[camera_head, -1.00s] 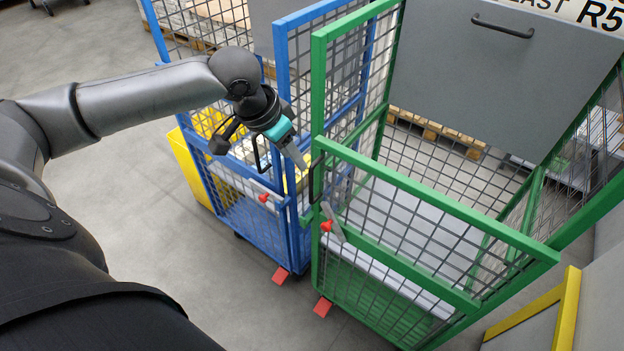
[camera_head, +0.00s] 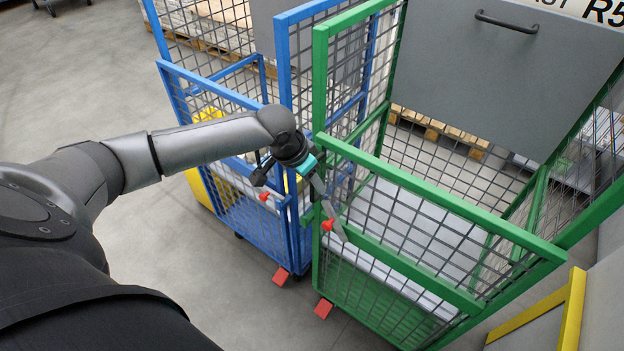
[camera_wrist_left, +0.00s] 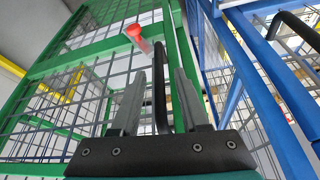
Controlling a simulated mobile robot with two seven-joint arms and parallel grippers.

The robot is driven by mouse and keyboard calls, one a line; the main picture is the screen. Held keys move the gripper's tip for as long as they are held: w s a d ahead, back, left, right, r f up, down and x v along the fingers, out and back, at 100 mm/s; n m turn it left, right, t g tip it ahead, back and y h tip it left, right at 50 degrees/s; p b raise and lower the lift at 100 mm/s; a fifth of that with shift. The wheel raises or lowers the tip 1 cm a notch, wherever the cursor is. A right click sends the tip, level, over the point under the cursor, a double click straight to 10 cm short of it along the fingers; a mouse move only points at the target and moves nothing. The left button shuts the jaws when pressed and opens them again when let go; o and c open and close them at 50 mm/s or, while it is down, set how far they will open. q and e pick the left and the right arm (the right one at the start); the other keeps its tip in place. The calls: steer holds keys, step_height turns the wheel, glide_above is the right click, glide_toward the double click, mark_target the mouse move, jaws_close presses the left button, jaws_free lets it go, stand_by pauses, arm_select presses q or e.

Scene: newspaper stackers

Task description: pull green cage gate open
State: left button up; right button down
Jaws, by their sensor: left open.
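The green cage gate (camera_head: 438,196) is a mesh panel in a green frame at the front of the green cage and looks shut. My left gripper (camera_head: 321,192) is at the gate's left edge, beside the green post. In the left wrist view, the jaws are open (camera_wrist_left: 160,76) and the gate's black bar handle (camera_wrist_left: 160,98) stands between the two fingers. I cannot tell whether they touch it. In the head view the gripper mostly hides this handle. A red latch knob (camera_head: 327,224) sits just below the gripper. My right gripper is in no view.
A blue cage (camera_head: 252,222) with its own gate stands close on the left. Red foot pedals (camera_head: 322,308) stick out at the floor. A yellow rail (camera_head: 570,310) is at the lower right. The grey floor (camera_head: 170,260) in front of the cages is clear.

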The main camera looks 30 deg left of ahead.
arm_select(q)
jaws_close()
stand_by(1.4)
